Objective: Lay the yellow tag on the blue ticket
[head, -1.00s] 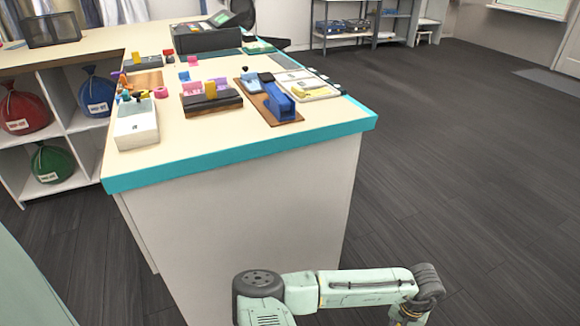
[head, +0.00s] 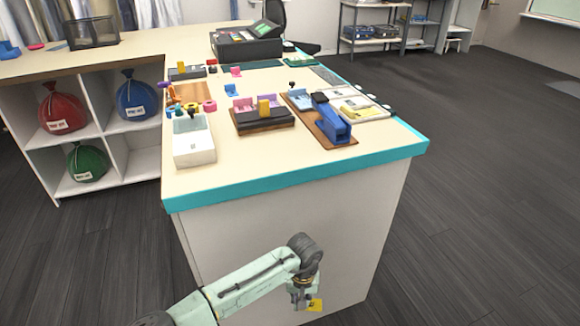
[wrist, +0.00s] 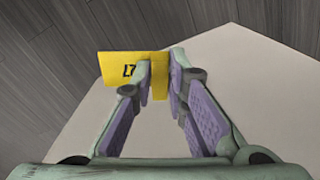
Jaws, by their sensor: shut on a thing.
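The yellow tag (wrist: 118,67), printed with dark characters, is pinched between the fingertips of my gripper (wrist: 160,75). Most of it sticks out to the left in the wrist view. In the head view the tag (head: 315,305) hangs at my gripper (head: 300,296), low in front of the counter's end panel and well below its top. Several blue pieces lie on the counter; a small blue one (head: 231,90) and a light blue one (head: 300,98) are too small to tell which is the ticket.
The counter (head: 240,172) has a teal front edge. On it stand a white box (head: 193,143), a dark block with coloured pieces (head: 262,119), a blue device on a wooden board (head: 331,121) and a pale tray (head: 372,112). The counter's near strip is clear.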

